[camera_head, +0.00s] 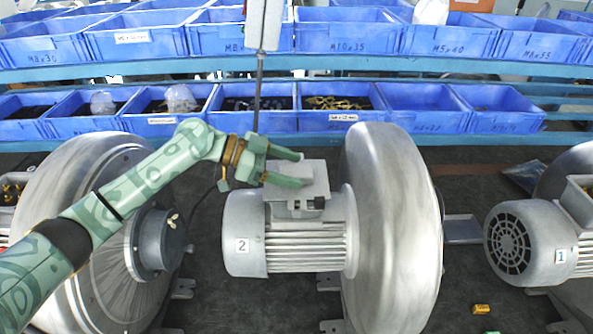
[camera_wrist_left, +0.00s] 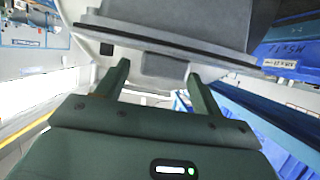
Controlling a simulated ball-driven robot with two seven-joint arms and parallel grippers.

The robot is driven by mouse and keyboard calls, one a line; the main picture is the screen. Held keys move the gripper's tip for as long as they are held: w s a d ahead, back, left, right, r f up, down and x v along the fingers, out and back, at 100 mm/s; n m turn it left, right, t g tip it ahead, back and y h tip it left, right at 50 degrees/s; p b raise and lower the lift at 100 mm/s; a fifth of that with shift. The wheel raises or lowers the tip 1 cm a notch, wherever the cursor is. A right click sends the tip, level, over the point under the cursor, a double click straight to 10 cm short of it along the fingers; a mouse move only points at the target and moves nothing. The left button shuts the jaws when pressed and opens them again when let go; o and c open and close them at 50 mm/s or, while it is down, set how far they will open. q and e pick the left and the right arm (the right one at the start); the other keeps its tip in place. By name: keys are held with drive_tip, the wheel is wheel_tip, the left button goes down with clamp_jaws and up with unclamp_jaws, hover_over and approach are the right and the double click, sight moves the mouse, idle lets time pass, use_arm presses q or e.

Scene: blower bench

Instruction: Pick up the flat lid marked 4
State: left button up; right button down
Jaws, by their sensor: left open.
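No mark 4 can be read in either view, so I cannot tell for sure which part is the lid. A grey box-like top (camera_head: 312,178) sits on the motor (camera_head: 305,240) marked 2. My left gripper (camera_head: 299,169) is open at the left side of this top, its fingers pointing right and partly overlapping it. In the left wrist view, a grey part with a dark seam (camera_wrist_left: 170,42) lies just beyond the two spread fingertips (camera_wrist_left: 157,75). A small grey block shows between the fingertips, and nothing is visibly clamped.
Large round blower housings (camera_head: 400,235) stand beside the motor and to the left. Another motor (camera_head: 528,240) marked 1 is at right. A thin dark rod (camera_head: 259,95) hangs behind my gripper. Blue bins (camera_head: 345,37) line the back shelves. A yellow item (camera_head: 481,309) lies on the dark bench.

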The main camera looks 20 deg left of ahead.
use_arm(q)
drive_tip(key=shift+w+d+f, duration=0.2)
drive_tip(key=shift+d, duration=0.05)
drive_tip(key=shift+s, duration=0.1)
drive_tip(key=shift+a, duration=0.1)
drive_tip(key=c, duration=1.2)
drive_tip(key=shift+o, duration=0.2)
drive_tip(key=shift+r, duration=0.2)
